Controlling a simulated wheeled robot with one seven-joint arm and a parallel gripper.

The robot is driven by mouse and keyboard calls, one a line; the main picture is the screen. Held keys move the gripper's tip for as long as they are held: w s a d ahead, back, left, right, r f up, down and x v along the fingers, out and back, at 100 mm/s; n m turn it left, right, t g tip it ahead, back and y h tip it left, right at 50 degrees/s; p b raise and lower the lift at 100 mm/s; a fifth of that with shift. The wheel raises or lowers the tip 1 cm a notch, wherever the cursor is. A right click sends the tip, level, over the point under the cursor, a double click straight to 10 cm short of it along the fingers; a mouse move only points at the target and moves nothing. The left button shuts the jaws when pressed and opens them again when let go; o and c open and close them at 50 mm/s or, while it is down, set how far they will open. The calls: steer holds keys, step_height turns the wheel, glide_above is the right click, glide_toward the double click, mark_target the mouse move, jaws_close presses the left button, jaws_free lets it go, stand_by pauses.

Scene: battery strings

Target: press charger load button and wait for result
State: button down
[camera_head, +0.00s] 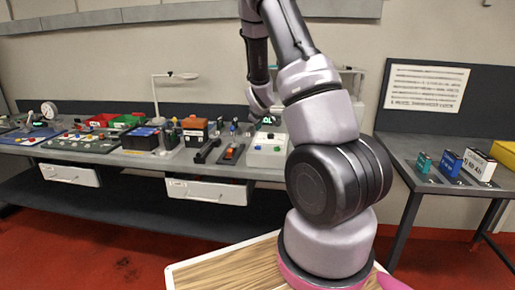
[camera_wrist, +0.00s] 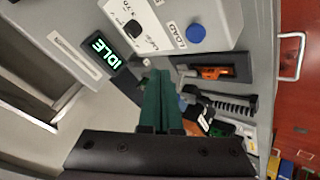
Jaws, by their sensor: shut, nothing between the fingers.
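The charger (camera_head: 266,157) is a pale box on the long bench, partly hidden by my arm in the head view. In the wrist view its sloped white face (camera_wrist: 160,22) carries a black knob and a blue button (camera_wrist: 196,33) beside a LOAD label. A dark display (camera_wrist: 105,50) next to it reads IDLE in green. My gripper (camera_wrist: 161,73) has dark green fingers, shut and empty. In the wrist view the fingertips appear below the charger face and apart from the blue button in the picture; contact with anything is not visible.
An orange item in a dark tray (camera_wrist: 210,72) and a black clamp-like tool (camera_wrist: 222,101) lie near the charger. Batteries (camera_head: 141,137) and bins stand left along the bench. A side table (camera_head: 408,152) at right holds several small boxes.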

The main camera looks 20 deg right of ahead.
mark_target(258, 148)
steer(key=shift+f, duration=2.9)
steer(key=shift+f, duration=0.15)
steer(key=shift+f, duration=0.25)
steer(key=shift+f, duration=0.55)
steer(key=shift+r, duration=0.1)
stand_by(0.5)
steer(key=shift+r, duration=0.85)
steer(key=shift+r, duration=2.5)
